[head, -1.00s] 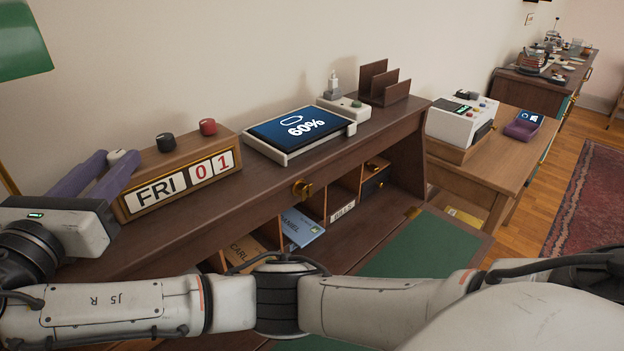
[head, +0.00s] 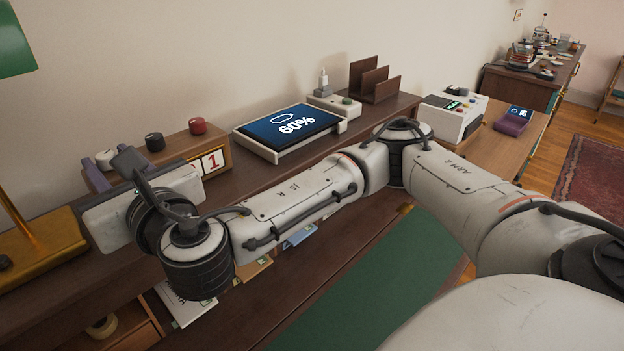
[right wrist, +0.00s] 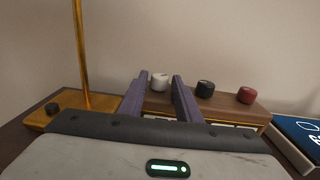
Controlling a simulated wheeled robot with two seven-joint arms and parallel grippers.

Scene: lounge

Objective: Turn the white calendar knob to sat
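The white knob (head: 105,159) sits at the left end of the wooden calendar's (head: 176,153) top. In the right wrist view the white knob (right wrist: 159,81) stands between the purple fingertips of my right gripper (right wrist: 161,77), with a small gap on each side. In the head view my right gripper (head: 108,163) is at the calendar's left end, its fingers apart. The calendar's day word is hidden behind my right arm; a red 1 shows on the date card (head: 211,162). My left gripper is not in view.
A black knob (head: 155,142) and a red knob (head: 197,126) stand right of the white one on the calendar. A brass lamp base (head: 45,245) is close on the left. A tablet reading 60% (head: 290,128) lies to the right on the desk.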

